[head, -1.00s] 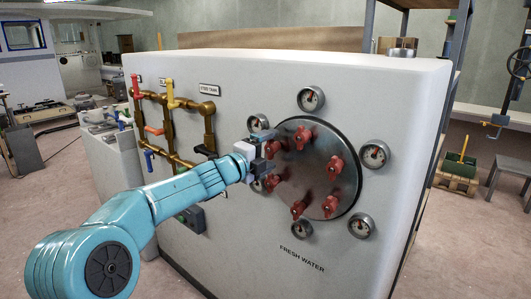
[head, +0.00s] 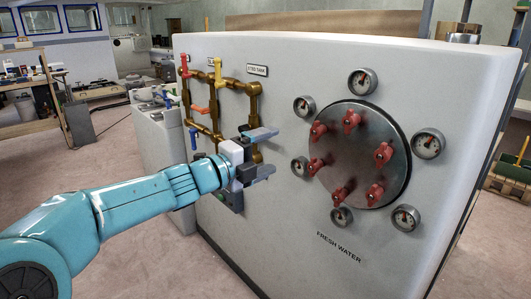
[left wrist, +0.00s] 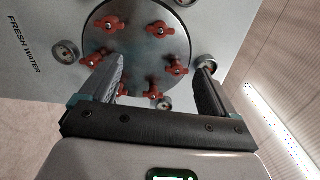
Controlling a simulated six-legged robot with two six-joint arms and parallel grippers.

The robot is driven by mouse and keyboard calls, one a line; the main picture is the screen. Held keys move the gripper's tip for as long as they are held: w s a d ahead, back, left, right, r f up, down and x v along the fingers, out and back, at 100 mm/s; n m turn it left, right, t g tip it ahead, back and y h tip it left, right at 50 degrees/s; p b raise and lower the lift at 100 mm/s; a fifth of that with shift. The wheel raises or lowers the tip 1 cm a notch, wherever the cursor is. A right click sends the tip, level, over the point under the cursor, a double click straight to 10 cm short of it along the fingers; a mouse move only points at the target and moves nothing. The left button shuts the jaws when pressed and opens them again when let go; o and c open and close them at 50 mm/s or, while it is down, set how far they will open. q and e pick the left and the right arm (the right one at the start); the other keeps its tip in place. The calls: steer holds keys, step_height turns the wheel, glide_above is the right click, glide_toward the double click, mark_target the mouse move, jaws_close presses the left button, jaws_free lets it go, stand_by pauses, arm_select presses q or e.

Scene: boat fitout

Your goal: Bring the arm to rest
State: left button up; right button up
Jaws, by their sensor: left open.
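My left gripper (head: 268,153) is open and empty in the head view. It stands in front of the white tank's face, left of the round metal hatch (head: 368,140), and is apart from it. In the left wrist view its two fingers (left wrist: 160,85) are spread, with nothing between them but the view of the hatch (left wrist: 130,35) beyond. The hatch carries several red wing-shaped clamps (head: 383,153). My left arm reaches in from the lower left. My right gripper is not in view.
The white tank (head: 300,215), marked FRESH WATER, fills the middle. Several gauges (head: 428,143) ring the hatch. Brass pipes (head: 215,105) with coloured valve handles are on the tank's left part, behind the gripper. A workbench (head: 30,125) is at the far left. Open floor (head: 130,240) lies left of the tank.

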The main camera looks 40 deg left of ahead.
arm_select(q)
steer(key=shift+d, duration=0.1)
stand_by(0.4)
